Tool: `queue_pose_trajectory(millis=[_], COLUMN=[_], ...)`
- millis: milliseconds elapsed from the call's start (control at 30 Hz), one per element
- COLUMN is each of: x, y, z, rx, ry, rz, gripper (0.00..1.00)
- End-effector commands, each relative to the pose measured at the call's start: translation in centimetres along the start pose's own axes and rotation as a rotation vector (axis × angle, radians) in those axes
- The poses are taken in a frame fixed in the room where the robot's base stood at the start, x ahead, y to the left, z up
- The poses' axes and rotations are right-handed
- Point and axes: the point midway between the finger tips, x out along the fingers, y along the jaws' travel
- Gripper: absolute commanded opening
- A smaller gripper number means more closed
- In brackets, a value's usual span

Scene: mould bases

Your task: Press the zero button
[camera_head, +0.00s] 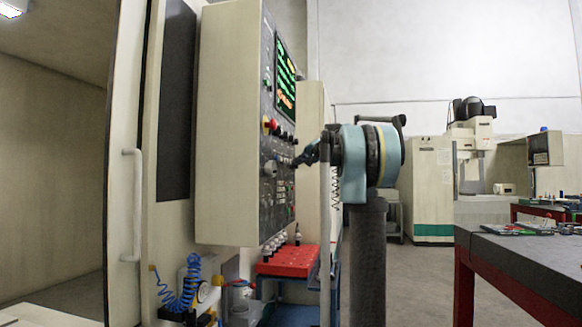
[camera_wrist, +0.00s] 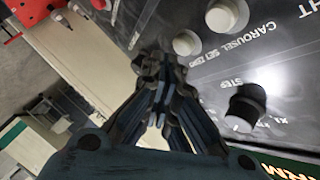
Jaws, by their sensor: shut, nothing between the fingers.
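The control panel (camera_head: 278,130) faces right on the tall beige machine cabinet in the head view. In the wrist view, the dark panel carries a label reading "CAROUSEL SET ZERO". A round white button (camera_wrist: 187,42) sits by the "ZERO" end of the label, and another white button (camera_wrist: 226,14) sits further right. My gripper (camera_wrist: 160,68) is shut and empty, with its tips just below and left of the first white button. I cannot tell whether the tips touch the panel. In the head view my gripper (camera_head: 297,162) points left at the panel's lower half.
A black knob (camera_wrist: 245,107) marked STEP stands out from the panel to the right of my fingers. A red tool rack (camera_head: 285,262) is below the panel. A dark-topped table (camera_head: 530,255) stands at right, with open floor between.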

Motion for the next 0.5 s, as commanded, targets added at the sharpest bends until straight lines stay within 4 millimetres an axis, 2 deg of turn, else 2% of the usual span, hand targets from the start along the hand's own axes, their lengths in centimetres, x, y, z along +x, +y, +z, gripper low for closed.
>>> queue_pose_trajectory(millis=[500], x=[-0.57], y=[0.45], z=[-0.45], rx=[0.000], ry=[0.001], rz=[0.001], gripper=[0.00])
